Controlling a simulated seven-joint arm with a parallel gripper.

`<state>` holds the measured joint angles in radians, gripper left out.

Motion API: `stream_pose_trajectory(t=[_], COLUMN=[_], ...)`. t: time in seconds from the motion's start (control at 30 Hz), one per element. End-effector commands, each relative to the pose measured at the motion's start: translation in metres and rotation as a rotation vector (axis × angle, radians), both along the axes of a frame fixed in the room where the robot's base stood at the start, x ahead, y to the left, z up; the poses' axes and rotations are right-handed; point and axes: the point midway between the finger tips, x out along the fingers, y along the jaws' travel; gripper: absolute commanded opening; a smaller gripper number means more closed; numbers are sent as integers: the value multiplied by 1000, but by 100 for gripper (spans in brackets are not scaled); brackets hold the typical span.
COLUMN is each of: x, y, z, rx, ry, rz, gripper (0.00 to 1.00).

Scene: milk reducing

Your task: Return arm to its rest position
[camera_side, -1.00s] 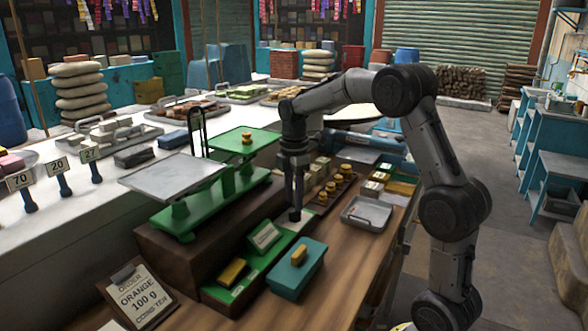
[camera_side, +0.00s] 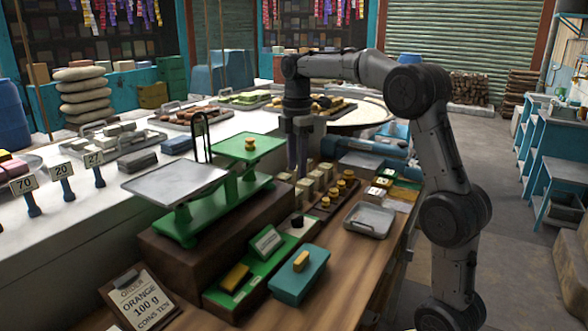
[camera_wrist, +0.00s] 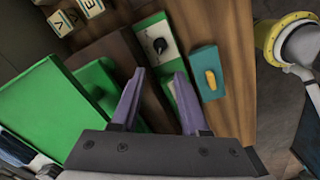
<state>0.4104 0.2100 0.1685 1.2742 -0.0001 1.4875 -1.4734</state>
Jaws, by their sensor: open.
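My gripper (camera_side: 297,150) hangs pointing down behind and to the right of the green balance scale (camera_side: 170,225), above the counter. In the wrist view its two fingers (camera_wrist: 158,95) are apart with nothing between them. The scale's silver pan (camera_side: 175,182) is empty, and a small yellow weight sits on its green pan (camera_side: 247,147). A teal box (camera_side: 298,275) with a yellow block on top stands at the front of the wooden counter, and it also shows in the wrist view (camera_wrist: 207,73).
A green tray (camera_side: 240,275) holds a yellow block and a small card. Rows of brass weights (camera_side: 335,195), a grey metal dish (camera_side: 369,219) and an order clipboard (camera_side: 140,302) lie on the counter. A white stone counter with goods runs behind.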

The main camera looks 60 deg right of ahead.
Motion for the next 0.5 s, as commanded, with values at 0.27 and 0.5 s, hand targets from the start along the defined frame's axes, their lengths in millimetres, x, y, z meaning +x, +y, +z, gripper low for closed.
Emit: stream_pose_trajectory(t=[0.27,0.5], x=[-1,-65], y=[18,90], z=[22,67], rx=[-21,-52], ry=[-49,-173], rz=[39,105], gripper=[45,45])
